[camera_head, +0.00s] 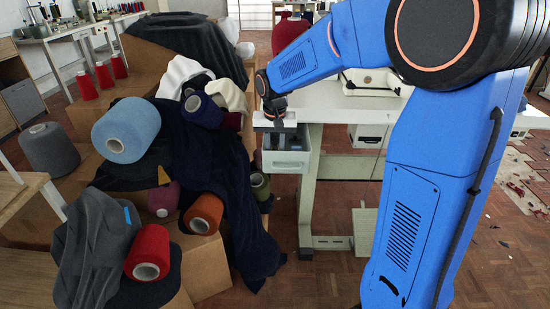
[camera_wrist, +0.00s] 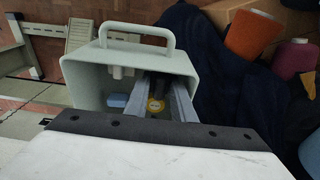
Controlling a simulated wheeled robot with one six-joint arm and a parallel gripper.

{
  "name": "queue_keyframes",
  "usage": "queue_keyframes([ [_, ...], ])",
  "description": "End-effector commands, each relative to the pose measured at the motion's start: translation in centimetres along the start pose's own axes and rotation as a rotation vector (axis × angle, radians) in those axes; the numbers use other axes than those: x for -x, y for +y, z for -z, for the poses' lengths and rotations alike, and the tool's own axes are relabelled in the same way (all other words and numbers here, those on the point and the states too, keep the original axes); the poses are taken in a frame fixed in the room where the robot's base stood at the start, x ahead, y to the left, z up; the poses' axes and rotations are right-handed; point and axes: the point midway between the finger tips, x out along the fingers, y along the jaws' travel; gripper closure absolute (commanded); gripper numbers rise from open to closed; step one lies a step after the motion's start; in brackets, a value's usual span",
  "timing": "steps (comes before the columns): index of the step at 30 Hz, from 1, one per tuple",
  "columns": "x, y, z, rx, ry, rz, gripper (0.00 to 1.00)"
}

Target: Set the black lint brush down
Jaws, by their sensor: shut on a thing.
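My gripper (camera_wrist: 161,84) reaches down into a pale grey bin (camera_wrist: 85,82) with a loop handle, seen in the wrist view. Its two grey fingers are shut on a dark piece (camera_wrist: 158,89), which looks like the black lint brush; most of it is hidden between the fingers. In the head view my gripper (camera_head: 278,132) is over the same bin (camera_head: 286,162), beside the white table. The brush cannot be made out clearly there, and I cannot tell whether it touches the bin's floor.
In the bin lie a yellow round item (camera_wrist: 155,105), a blue item (camera_wrist: 117,101) and small white pieces (camera_wrist: 122,72). Left of the bin, dark cloth (camera_head: 215,165) and several thread cones, one orange (camera_head: 205,213), cover boxes. The white table (camera_head: 335,103) stands right.

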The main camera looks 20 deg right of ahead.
Motion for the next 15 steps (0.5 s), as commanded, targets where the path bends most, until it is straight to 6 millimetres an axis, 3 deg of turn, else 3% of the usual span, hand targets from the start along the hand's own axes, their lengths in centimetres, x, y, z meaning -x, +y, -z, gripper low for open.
queue_keyframes([
  [6, -2.6, 0.0, -0.3, 0.000, -0.002, -0.001, 1.00],
  [15, -2.7, 0.0, -0.3, 0.000, -0.001, -0.001, 1.00],
])
